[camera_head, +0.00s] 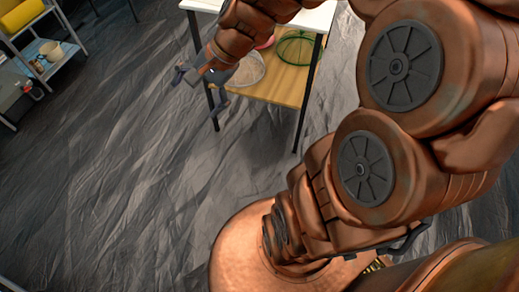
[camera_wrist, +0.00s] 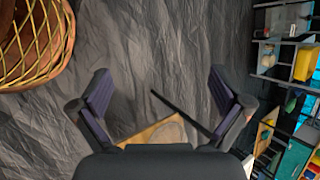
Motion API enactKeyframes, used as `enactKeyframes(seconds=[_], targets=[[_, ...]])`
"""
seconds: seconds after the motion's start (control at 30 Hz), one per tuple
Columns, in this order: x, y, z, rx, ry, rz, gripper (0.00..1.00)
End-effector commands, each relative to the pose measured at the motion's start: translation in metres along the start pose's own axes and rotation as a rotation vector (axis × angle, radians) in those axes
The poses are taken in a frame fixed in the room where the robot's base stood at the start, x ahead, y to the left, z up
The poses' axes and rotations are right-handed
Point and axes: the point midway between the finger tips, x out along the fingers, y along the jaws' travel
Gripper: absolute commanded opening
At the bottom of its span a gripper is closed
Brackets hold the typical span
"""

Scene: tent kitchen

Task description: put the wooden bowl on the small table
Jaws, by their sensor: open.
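A tan, round bowl-like thing (camera_head: 51,50) sits on the shelf unit at the upper left in the head view. It may be the wooden bowl, but it is too small to be sure. A table (camera_head: 297,17) with a white top, dark legs and a wooden lower shelf stands at the top middle, partly hidden by my arm. I cannot tell whether it is the small table. My gripper (camera_head: 201,90) is open and empty, in front of this table's left side. In the wrist view my gripper (camera_wrist: 160,92) has its fingers wide apart with nothing between them.
The table's lower shelf (camera_head: 273,91) holds a pale mesh round thing (camera_head: 246,69) and a green wire basket (camera_head: 297,48). The shelf unit (camera_head: 71,51) also carries a yellow thing (camera_head: 20,14). Dark wrinkled floor (camera_head: 120,180) lies clear.

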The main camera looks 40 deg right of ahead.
Motion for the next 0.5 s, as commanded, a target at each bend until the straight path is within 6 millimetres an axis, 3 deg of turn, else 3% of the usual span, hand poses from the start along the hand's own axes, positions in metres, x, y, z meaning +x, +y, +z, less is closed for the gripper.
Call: enactKeyframes(seconds=[0.03,0.1,0.2,0.4,0.5], targets=[[0.006,0.018,0.022,-0.124,-0.016,0.083,1.00],[0.011,0.050,0.045,-0.290,-0.045,0.207,1.00],[0.009,0.096,0.067,-0.514,-0.086,0.377,1.00],[-0.014,0.167,0.082,-0.835,-0.170,0.648,1.00],[-0.024,0.186,0.081,-0.916,-0.196,0.726,1.00]])
